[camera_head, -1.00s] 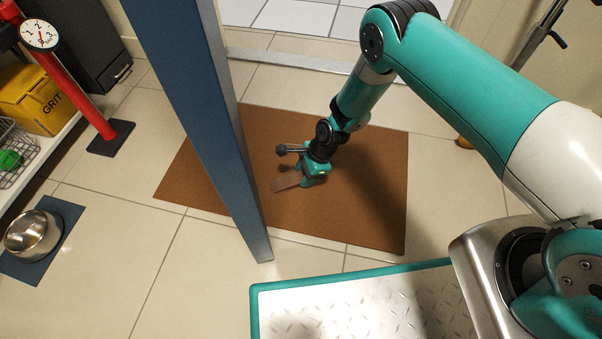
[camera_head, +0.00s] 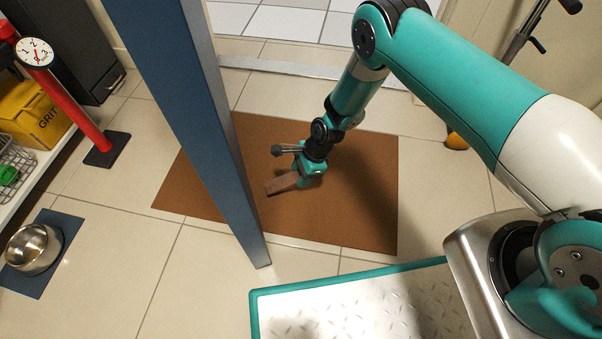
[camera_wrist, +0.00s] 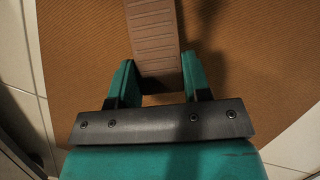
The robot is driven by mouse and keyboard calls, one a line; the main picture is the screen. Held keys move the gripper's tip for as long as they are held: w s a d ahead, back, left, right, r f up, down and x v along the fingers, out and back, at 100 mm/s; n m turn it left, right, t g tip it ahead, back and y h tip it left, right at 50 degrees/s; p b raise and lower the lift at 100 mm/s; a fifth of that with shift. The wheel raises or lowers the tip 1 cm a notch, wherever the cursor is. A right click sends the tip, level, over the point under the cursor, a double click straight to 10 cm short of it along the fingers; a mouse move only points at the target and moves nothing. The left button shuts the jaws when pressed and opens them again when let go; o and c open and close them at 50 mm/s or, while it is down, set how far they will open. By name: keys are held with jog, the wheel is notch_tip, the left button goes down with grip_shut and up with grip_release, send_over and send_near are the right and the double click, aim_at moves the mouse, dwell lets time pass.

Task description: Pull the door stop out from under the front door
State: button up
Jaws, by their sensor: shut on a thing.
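The door stop (camera_head: 282,184) is a brown ribbed wedge over the brown doormat, to the right of the blue front door (camera_head: 190,110). My gripper (camera_head: 304,178) is shut on its thick end. In the wrist view the door stop (camera_wrist: 154,38) runs away from between the two teal fingers of my gripper (camera_wrist: 158,82). A gap shows between the door stop and the door's edge in the head view. The door stop's far tip lies outside the wrist view.
The brown doormat (camera_head: 350,200) lies flat on pale floor tiles. A steel bowl (camera_head: 34,247) on a blue mat, a red post (camera_head: 75,105) and a yellow grit box (camera_head: 38,112) are at the left. A metal threshold (camera_head: 290,69) crosses the doorway behind.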

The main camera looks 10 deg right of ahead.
jog(key=shift+r+p, duration=1.75)
jog(key=shift+r, duration=0.65)
